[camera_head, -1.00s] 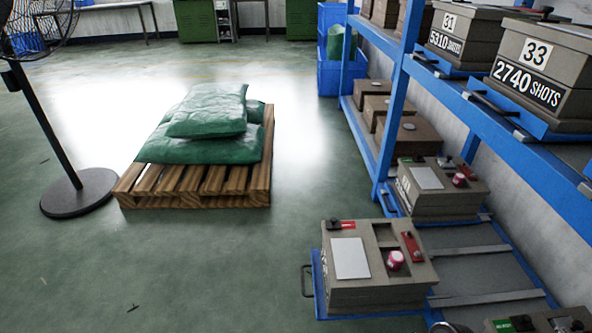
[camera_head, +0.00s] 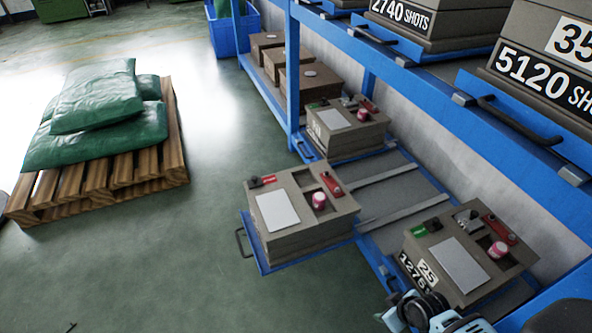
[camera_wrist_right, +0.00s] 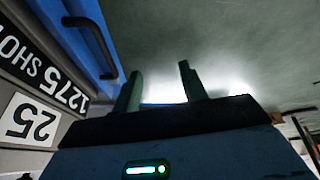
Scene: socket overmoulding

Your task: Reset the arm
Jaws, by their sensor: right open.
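My right arm and gripper (camera_head: 428,308) show at the bottom right of the head view, by the front side of the mould box marked 25 (camera_head: 466,262). In the right wrist view the two fingers of the right gripper (camera_wrist_right: 160,85) stand apart with nothing between them. The side of box 25 (camera_wrist_right: 30,95), with its 1275 shots label, fills the left of that view. I cannot tell from the head view how near the fingers are to the box. My left gripper is not in view.
A mould box (camera_head: 297,215) sits on a pulled-out blue tray (camera_head: 252,240) jutting from the blue rack (camera_head: 380,60). Upper shelves hold heavy boxes. Green sacks (camera_head: 105,110) lie on a wooden pallet (camera_head: 150,165) at left. The floor (camera_head: 150,270) before the rack is clear.

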